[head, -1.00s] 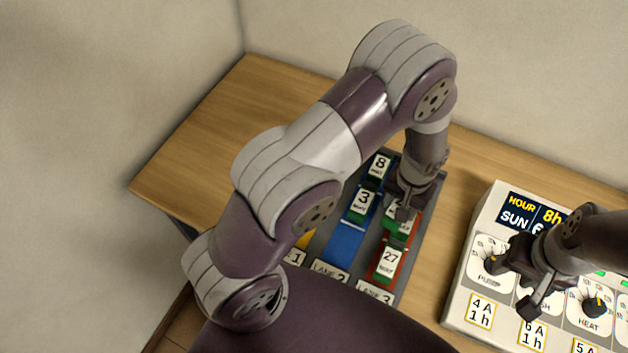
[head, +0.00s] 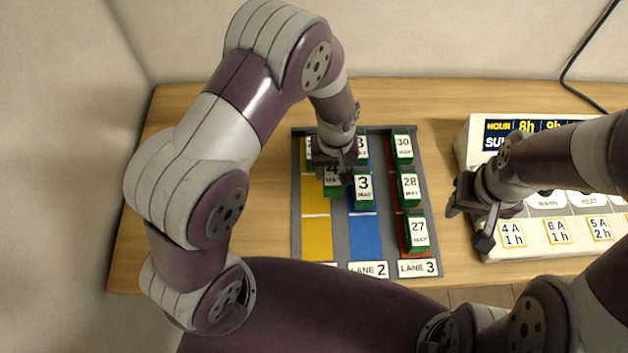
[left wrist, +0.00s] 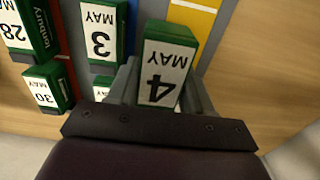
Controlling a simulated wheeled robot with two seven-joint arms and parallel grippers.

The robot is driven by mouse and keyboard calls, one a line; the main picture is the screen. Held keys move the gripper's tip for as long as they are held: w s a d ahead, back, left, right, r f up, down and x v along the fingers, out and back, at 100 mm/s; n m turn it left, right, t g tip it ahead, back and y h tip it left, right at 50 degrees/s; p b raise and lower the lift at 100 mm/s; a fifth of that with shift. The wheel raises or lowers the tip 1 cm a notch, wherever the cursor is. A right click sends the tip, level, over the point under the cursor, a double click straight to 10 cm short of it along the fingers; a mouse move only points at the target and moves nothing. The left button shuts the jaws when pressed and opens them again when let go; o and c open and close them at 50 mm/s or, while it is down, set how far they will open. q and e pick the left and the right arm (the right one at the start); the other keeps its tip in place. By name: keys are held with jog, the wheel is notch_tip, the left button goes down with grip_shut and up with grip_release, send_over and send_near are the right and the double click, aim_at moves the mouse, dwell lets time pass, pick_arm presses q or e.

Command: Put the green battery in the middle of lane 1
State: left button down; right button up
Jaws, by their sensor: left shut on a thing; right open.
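My left gripper (head: 337,163) is shut on a green battery labelled 4 MAY (head: 331,181). In the left wrist view the same battery (left wrist: 166,68) sits between the fingers. It appears held above the rack, near the border of yellow lane 1 (head: 317,238) and blue lane 2 (head: 364,237). The middle and front of lane 1 show bare yellow; a battery at its back (head: 309,150) is mostly hidden by my gripper. My right gripper (head: 470,222) is open and empty, right of the rack.
Lane 2 holds battery 3 MAY (head: 363,189) close beside the held one, and another (head: 362,147) behind. Red lane 3 holds batteries 30 (head: 402,147), 28 (head: 409,187) and 27 (head: 417,232). A control panel (head: 550,238) stands right. The table (head: 215,205) left of the rack is clear.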

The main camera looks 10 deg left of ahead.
pick_arm(q)
jog(key=a, duration=0.1)
jog(key=s+a+f, duration=0.1)
jog(key=a, duration=0.1)
jog(key=shift+s+a+f+p, duration=0.2)
jog(key=shift+a+f+p, duration=0.05)
jog(key=shift+f+p, duration=0.1)
jog(key=shift+a+f, duration=0.15)
jog(key=shift+f, duration=0.15)
jog(key=f, duration=0.2)
jog(key=f+p, duration=0.1)
jog(key=shift+d+f, duration=0.2)
jog(key=shift+f, duration=0.2)
jog(key=shift+a+f, duration=0.15)
jog(key=shift+f, duration=0.1)
jog(key=shift+c, duration=2.3)
grip_release()
jog(key=shift+s, duration=0.1)
